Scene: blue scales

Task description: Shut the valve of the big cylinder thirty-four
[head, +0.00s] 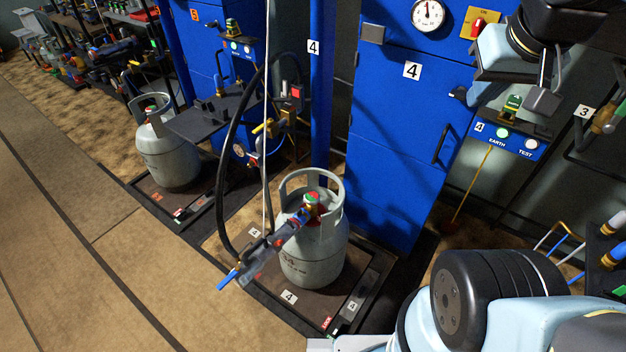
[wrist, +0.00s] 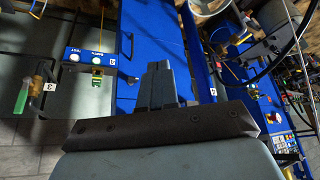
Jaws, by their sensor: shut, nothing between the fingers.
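The grey cylinder (head: 315,255), with what looks like 34 on its side, stands upright on a low scale platform near the middle of the head view. Its valve (head: 312,203), with red and green parts, sits inside the collar ring. A filling head (head: 275,250) with a blue lever (head: 228,280) and a black hose is at the valve, reaching out to the lower left. I cannot tell whether the valve is open or shut. My gripper (head: 543,98) is high at the upper right, well apart from the cylinder. In the wrist view its fingers (wrist: 160,72) are together and empty.
A blue cabinet (head: 400,140) marked 4 stands behind the cylinder, with a gauge (head: 427,15) and an EARTH/TEST panel (head: 508,137). A black hose (head: 233,150) hangs left of the cylinder. Another grey cylinder (head: 168,150) stands further left. The floor at left is clear.

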